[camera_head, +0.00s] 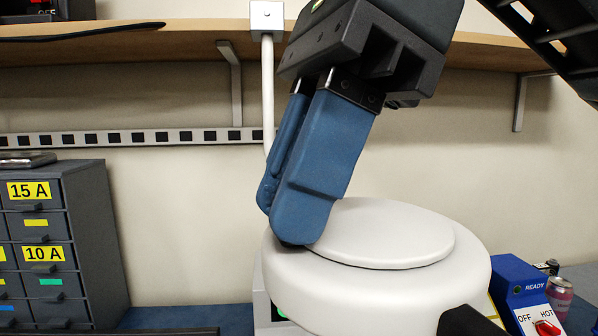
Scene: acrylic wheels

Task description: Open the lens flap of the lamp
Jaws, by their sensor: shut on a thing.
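The lamp (390,300) is a thick white round head at the lower middle right. Its lens flap (400,238) is a flat white disc on top of the head. The flap looks to lie down on the head or very close to it; its left edge is hidden by my fingers. My gripper (283,222) comes down from above with two blue fingers close together, tilted with the tips to the lower left. The fingertips are shut at the flap's left edge; the grip itself is hidden behind the near finger.
A grey drawer cabinet (95,230) with yellow labels stands at the left. A blue switch box (520,290) with a red switch and a pink can (559,298) stand at the right. A wooden shelf (170,32) runs across the wall above. A white pole (267,90) rises behind my gripper.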

